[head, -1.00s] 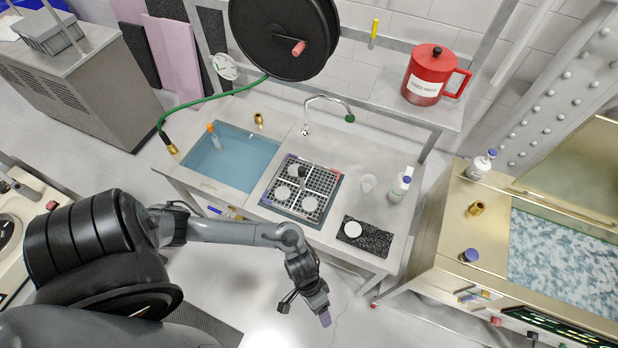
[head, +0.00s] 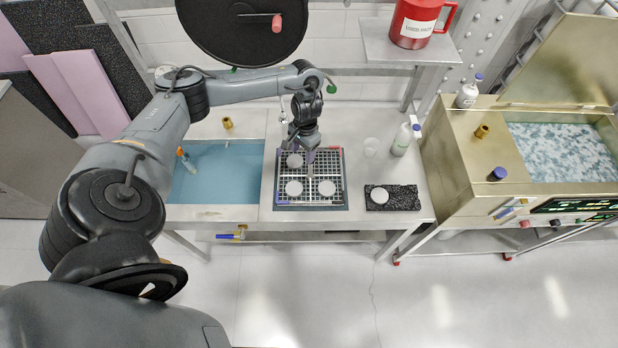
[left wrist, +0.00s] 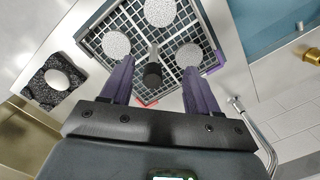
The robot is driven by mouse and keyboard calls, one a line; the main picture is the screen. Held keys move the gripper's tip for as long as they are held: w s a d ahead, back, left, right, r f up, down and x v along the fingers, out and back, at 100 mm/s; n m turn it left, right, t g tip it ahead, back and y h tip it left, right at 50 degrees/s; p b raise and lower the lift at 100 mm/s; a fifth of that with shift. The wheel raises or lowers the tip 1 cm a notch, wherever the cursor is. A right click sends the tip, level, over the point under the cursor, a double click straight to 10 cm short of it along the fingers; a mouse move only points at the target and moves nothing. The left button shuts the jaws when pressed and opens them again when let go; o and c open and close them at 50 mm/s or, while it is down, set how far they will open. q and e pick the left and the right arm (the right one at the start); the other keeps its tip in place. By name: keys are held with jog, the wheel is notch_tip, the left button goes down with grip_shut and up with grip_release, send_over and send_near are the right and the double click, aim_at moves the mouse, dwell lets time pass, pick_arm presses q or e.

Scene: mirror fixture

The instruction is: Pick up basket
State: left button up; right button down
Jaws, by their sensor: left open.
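The basket (head: 327,168) is a square grid tray with several round pale discs in it and a central upright handle with a dark knob. It sits in a recess of the bench, right of the blue water basin. The basket also shows in the left wrist view (left wrist: 178,70), with the dark handle knob (left wrist: 152,74) between the fingers. My left gripper (head: 309,157) is over the back part of the basket, pointing down. Its purple fingers (left wrist: 150,92) are open on either side of the knob, not closed on it. My right gripper is not in view.
The blue basin (head: 230,170) lies left of the basket. A black speckled pad (head: 405,198) with a white disc, a clear cup (head: 371,147) and a white bottle (head: 402,139) are on the right.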

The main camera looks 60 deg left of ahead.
pick_arm(q)
jog(key=w+r, duration=0.1)
jog(key=w+a+r, duration=0.1)
jog(key=w, duration=0.1)
jog(key=shift+t+b, duration=0.35)
jog(key=shift+t, duration=0.05)
jog(key=shift+w+f+b, duration=0.2)
jog(key=shift+f+b, duration=0.05)
jog(key=shift+b, duration=0.05)
jog(key=b, duration=0.2)
send_over(310, 166)
jog(key=a, duration=0.1)
jog(key=f, duration=0.4)
jog(key=shift+w+f, duration=0.15)
jog(key=shift+w, duration=0.25)
jog(key=f, duration=0.4)
jog(key=shift+s+d, duration=0.15)
jog(key=shift+d, duration=0.1)
jog(key=shift+f, duration=0.6)
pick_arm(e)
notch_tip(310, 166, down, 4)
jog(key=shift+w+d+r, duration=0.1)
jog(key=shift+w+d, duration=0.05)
pick_arm(q)
grip_shut()
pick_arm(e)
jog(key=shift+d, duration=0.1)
pick_arm(q)
jog(key=shift+r, duration=0.1)
